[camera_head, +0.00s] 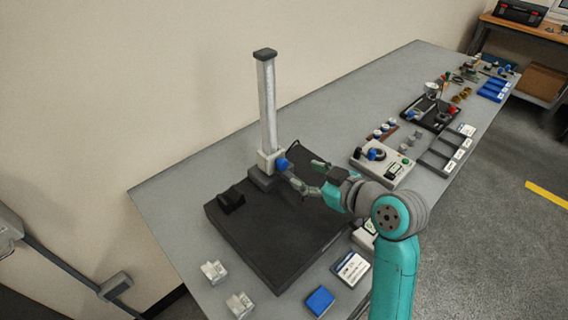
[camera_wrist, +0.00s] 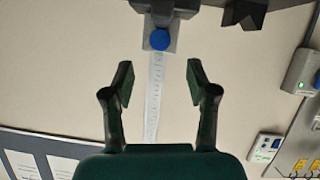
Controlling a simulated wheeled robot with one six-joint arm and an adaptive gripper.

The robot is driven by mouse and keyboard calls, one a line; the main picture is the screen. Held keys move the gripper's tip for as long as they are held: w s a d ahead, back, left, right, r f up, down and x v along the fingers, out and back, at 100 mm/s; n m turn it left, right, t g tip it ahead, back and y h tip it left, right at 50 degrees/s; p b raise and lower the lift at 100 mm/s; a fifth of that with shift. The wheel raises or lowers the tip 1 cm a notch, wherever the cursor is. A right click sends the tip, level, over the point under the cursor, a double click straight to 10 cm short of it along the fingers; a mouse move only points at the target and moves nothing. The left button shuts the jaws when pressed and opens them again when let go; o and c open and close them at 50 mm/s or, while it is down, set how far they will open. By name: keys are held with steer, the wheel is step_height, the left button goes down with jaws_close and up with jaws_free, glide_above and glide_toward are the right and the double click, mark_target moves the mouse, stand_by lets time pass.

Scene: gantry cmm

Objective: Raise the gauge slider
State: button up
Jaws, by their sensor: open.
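The height gauge has a tall light-grey column (camera_head: 267,105) with a dark cap, standing at the back of a black plate (camera_head: 227,235). Its slider (camera_head: 267,160) is a pale block low on the column, with a blue knob (camera_head: 282,164) facing my gripper. In the wrist view the blue knob (camera_wrist: 160,40) and the slider block (camera_wrist: 147,41) show at the top middle, beyond my fingertips. The scaled column (camera_wrist: 154,95) runs down between the fingers. My gripper (camera_head: 308,176) is open and empty, close to the knob on its right. Its two fingers also show in the wrist view (camera_wrist: 159,75).
A small black block (camera_head: 231,201) sits on the plate's left. Two pale metal blocks (camera_head: 214,272) and a blue tile (camera_head: 320,300) lie near the front edge. A control box (camera_head: 383,165) and trays (camera_head: 447,150) stand to the right. The table's far left is clear.

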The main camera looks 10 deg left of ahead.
mark_target(285, 165)
steer(key=x, duration=0.8)
steer(key=shift+w+a+f, duration=0.15)
steer(key=shift+a, duration=0.05)
jaws_close()
